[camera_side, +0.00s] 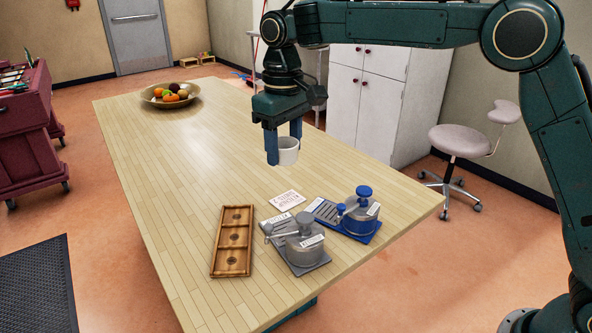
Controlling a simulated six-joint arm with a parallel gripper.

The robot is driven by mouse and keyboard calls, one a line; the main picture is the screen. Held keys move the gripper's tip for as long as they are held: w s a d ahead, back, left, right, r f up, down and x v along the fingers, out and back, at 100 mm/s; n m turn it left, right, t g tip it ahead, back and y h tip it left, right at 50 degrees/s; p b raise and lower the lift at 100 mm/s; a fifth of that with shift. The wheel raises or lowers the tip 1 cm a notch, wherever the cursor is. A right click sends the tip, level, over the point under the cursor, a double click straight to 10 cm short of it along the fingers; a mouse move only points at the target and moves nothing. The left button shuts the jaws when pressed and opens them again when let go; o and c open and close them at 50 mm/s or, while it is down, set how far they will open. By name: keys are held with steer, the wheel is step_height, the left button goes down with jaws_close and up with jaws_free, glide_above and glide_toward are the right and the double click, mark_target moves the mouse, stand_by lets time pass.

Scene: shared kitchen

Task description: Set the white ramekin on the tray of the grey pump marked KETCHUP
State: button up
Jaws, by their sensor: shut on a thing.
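My gripper (283,143) is shut on the white ramekin (289,151) and holds it upright in the air above the table, behind the pumps in the picture. The grey pump (304,252) stands near the table's front edge, with a label on its body and another by its tray. Its slatted tray (275,224) extends to the back left and is empty. The lettering on its labels is too small to read surely. A blue pump (361,211) with its own slatted tray (325,210) stands just to the right.
A wooden holder (233,240) with three compartments lies left of the grey pump. A printed card (287,201) lies behind the pumps. A fruit bowl (170,95) stands at the table's far end. The table (180,150) is clear between them.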

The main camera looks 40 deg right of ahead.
step_height(320, 180, down, 14)
steer(key=shift+f, duration=0.1)
stand_by(0.4)
steer(key=shift+f, duration=2.05)
steer(key=shift+f, duration=0.15)
steer(key=o, duration=1)
step_height(320, 180, up, 12)
steer(key=shift+r, duration=0.2)
